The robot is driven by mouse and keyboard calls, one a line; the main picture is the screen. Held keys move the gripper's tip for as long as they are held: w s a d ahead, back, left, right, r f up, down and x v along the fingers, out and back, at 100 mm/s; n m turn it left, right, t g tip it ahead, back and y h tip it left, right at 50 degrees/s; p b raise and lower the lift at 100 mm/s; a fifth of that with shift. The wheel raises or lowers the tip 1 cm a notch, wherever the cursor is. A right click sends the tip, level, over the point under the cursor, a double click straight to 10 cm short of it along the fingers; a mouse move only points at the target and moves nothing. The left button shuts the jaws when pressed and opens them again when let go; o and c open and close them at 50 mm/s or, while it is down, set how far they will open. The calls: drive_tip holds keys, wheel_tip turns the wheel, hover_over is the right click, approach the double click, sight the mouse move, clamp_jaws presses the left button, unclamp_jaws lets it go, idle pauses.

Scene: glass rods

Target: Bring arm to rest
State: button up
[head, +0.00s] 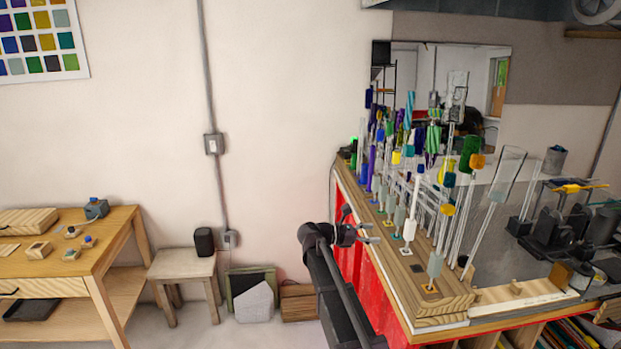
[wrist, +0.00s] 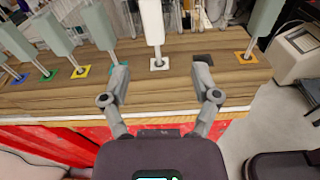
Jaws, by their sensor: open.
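My gripper (head: 367,231) is open and empty at the front left edge of the workbench, with its fingers pointing toward the rod rack. In the wrist view my gripper (wrist: 160,78) has its two fingers spread wide over the edge of the wooden rack board (wrist: 215,85). A white holder (wrist: 152,20) on a white square stands ahead, between the fingers in the picture, and nothing is gripped. In the head view a row of glass rods with coloured tips (head: 469,150) stands upright in the rack. A grey-green holder (head: 435,264) stands at the near end on an orange square.
The red-sided workbench (head: 400,305) is close to my arm. A wooden table (head: 70,262) with small blocks stands at the left. Dark equipment (head: 560,235) stands at the right of the bench. Floor shows between table and bench.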

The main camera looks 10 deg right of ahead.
drive_tip(key=s+f+m+y+b, duration=0.2)
drive_tip(key=s+f+m+y, duration=0.65)
drive_tip(key=s+f, duration=0.5)
drive_tip(key=s+a+f+m+y, duration=0.6)
drive_tip(key=s+a+m+y, duration=0.2)
drive_tip(key=s, duration=0.3)
drive_tip(key=shift+a+f+m+g+y+b, duration=0.3)
drive_tip(key=shift+a+f+m+y+b, duration=0.1)
drive_tip(key=shift+a+m, duration=0.25)
drive_tip(key=shift+d, duration=0.1)
